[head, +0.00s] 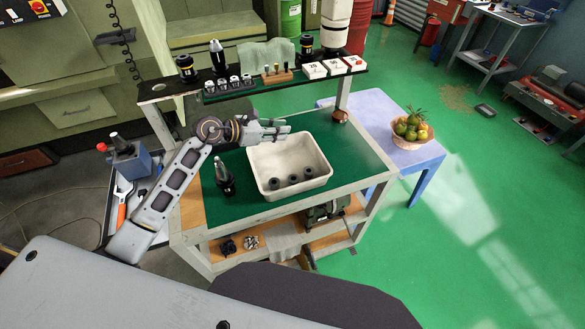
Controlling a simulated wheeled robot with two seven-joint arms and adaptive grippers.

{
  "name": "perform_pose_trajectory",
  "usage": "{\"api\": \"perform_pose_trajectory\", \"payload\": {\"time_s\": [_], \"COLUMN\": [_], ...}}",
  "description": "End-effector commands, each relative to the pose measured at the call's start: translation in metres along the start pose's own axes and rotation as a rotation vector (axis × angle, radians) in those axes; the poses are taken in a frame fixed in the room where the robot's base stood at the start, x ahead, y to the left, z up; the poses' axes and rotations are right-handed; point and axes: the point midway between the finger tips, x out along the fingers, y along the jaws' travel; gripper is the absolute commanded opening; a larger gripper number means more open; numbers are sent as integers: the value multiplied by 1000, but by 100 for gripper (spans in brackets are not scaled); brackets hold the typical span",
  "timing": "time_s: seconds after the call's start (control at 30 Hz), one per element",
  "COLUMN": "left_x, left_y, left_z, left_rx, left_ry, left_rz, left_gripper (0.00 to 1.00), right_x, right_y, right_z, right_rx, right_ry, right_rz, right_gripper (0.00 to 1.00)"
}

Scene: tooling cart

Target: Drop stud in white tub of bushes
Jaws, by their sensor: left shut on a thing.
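The white tub (300,190) stands on the green top of the cart. Several dark round bushes (292,180) lie in it towards its front side. My left gripper (286,127) reaches in from the left over the back edge of the tub, its fingers pointing right. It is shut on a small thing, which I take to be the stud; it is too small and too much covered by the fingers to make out. My right gripper is not in view.
A dark tool holder (225,184) with a pointed top stands left of the tub. A raised shelf (240,88) behind carries tool holders, a wooden block with pegs and white boxes. A fruit basket (408,138) sits on the bluish side table. The cart top right of the tub is clear.

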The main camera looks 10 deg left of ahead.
Motion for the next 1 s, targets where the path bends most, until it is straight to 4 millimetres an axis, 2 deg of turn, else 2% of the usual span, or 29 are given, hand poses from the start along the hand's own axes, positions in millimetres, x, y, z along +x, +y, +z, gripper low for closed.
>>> {"api": "perform_pose_trajectory", "payload": {"time_s": [0.57,1.0], "left_x": [0,10], "left_y": [0,0], "left_z": [-2,-25], "left_rx": [2,1], "left_ry": [0,-1], "left_rz": [-7,-6], "left_gripper": [0,0], "right_x": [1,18], "right_y": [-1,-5], "right_z": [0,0], "right_rx": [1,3], "right_ry": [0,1], "right_rz": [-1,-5], "right_gripper": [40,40]}}
